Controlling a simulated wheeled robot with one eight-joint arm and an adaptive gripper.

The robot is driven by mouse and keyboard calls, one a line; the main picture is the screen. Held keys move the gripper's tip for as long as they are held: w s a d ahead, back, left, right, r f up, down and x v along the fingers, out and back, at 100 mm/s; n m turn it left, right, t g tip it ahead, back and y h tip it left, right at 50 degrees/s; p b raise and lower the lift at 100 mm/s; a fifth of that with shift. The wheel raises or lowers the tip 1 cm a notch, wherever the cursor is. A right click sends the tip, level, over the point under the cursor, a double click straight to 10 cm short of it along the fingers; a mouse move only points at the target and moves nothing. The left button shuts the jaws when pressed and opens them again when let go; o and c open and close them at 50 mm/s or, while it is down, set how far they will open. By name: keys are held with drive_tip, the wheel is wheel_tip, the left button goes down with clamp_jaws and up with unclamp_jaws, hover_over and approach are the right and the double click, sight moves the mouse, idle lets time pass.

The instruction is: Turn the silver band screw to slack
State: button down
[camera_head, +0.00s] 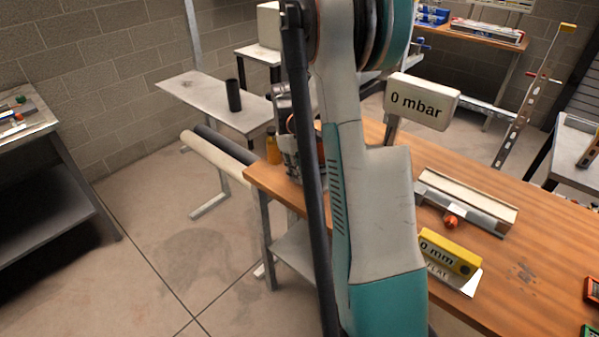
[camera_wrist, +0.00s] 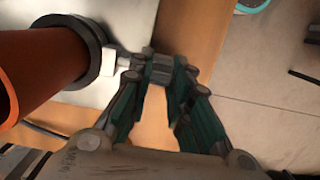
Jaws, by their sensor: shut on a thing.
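In the wrist view, an orange-brown pipe (camera_wrist: 42,70) enters from the left with a dark band (camera_wrist: 92,45) around its end. The silver band screw (camera_wrist: 126,61) sticks out from the right side of that band, beside a small white block. My gripper (camera_wrist: 162,70) is shut on the screw's outer end, its green-lined fingers reaching up from below. The fingertips cover the held end, so its turn angle is hidden. In the head view my arm stands in front of the work spot, and the screw cannot be made out there.
A grey side table (camera_head: 190,88) holds a dark cup (camera_head: 233,95). Floor at left is clear.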

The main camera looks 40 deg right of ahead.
drive_tip(key=shift+w+g, duration=0.1)
drive_tip(key=shift+g, duration=0.4)
drive_tip(key=c, duration=1.5)
unclamp_jaws()
drive_tip(key=v, duration=1.2)
drive_tip(key=shift+w+f, duration=0.1)
drive_tip(key=shift+w, duration=0.05)
drive_tip(key=shift+a, duration=0.1)
